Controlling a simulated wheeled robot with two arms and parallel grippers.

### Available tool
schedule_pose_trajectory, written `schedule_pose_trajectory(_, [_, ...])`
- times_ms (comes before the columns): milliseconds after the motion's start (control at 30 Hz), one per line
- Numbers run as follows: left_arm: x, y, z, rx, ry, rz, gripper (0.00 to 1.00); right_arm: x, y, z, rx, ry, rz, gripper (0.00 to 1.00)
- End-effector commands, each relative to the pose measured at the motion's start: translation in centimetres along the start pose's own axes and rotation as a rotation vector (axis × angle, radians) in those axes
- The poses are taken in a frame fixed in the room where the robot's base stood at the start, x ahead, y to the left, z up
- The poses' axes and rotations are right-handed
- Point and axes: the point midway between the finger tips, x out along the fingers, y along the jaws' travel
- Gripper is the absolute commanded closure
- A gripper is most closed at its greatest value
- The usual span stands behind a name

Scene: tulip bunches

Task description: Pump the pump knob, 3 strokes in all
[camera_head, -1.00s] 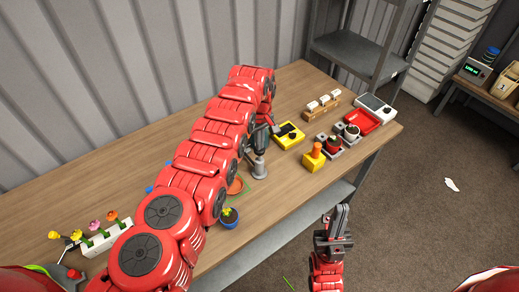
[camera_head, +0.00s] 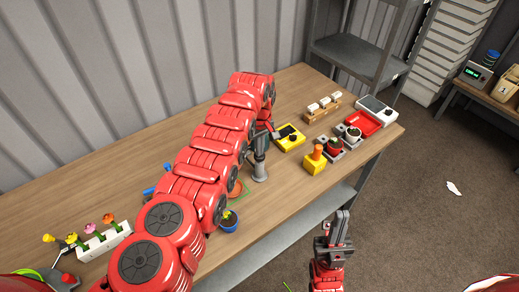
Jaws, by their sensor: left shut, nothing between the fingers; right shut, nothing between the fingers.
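A grey post with a round base (camera_head: 260,174) stands on the table, apparently the pump; its knob is hidden by my gripper. My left gripper (camera_head: 260,154) is shut and points down right over the post's top. Whether its fingertips touch the knob I cannot tell. My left arm crosses the table from the lower left. My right gripper (camera_head: 337,226) is shut and empty, off the table's front edge, pointing up in the picture.
A white flower rack (camera_head: 105,241) is at left.

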Motion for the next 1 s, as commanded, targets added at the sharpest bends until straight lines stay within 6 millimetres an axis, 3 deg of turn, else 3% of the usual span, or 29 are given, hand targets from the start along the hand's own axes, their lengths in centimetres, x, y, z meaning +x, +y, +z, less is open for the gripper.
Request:
schedule_pose_trajectory(233, [-0.8,0.0,0.0,0.000,0.000,0.000,1.00,0.8,0.0,-0.1,0.000,0.000,0.000,1.00])
schedule_pose_trajectory(800, [-5.8,0.0,0.0,0.000,-0.001,-0.001,1.00,5.0,0.2,-0.8,0.000,0.000,0.000,1.00])
schedule_pose_trajectory(1000, [-6.3,0.0,0.0,0.000,0.000,0.000,1.00,5.3,0.3,-0.9,0.000,0.000,0.000,1.00])
